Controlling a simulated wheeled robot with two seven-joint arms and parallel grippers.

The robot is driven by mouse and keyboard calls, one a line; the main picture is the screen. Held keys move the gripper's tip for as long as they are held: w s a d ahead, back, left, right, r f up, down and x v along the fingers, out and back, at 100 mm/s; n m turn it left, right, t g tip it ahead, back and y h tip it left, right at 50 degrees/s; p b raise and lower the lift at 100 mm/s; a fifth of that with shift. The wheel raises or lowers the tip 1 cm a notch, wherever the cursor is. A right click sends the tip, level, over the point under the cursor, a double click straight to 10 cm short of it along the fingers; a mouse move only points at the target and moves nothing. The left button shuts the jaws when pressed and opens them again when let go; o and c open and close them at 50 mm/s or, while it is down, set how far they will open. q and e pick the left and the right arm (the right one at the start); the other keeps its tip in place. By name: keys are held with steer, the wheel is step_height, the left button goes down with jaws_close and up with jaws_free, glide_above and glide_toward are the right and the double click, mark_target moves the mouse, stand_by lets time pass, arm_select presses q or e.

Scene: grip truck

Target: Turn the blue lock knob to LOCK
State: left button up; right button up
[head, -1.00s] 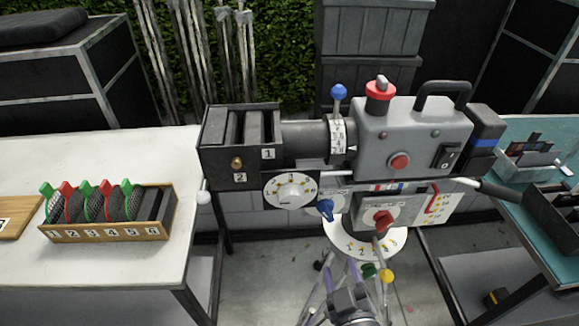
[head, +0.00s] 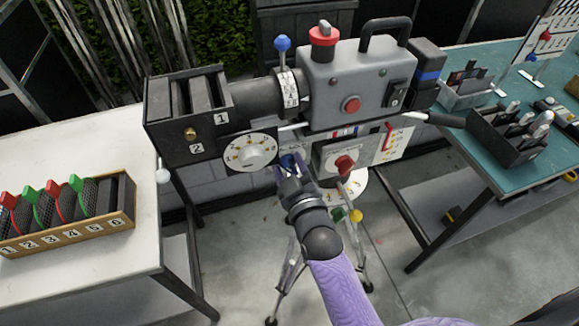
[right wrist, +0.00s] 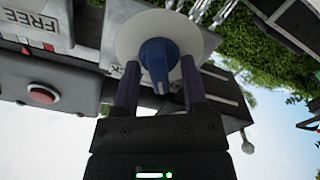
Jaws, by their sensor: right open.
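The blue lock knob (head: 289,161) sits on the camera head's side, below the matte box and between the white dial and the red knob. In the right wrist view the blue knob (right wrist: 156,62) stands on a pale round plate (right wrist: 185,32), with lettering partly hidden beside it. My right gripper (head: 287,172) reaches up to the knob from below. In the right wrist view the right gripper (right wrist: 158,82) is open, with one finger on each side of the knob; I cannot tell whether they touch it. My left gripper is not in view.
A red knob (head: 344,165) is close to the right of my gripper, and a white dial (head: 249,152) to the left. The grey camera (head: 345,85) is above. A filter box (head: 75,235) stands on the left table; a teal table (head: 487,155) is at right.

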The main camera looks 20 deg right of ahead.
jaws_close()
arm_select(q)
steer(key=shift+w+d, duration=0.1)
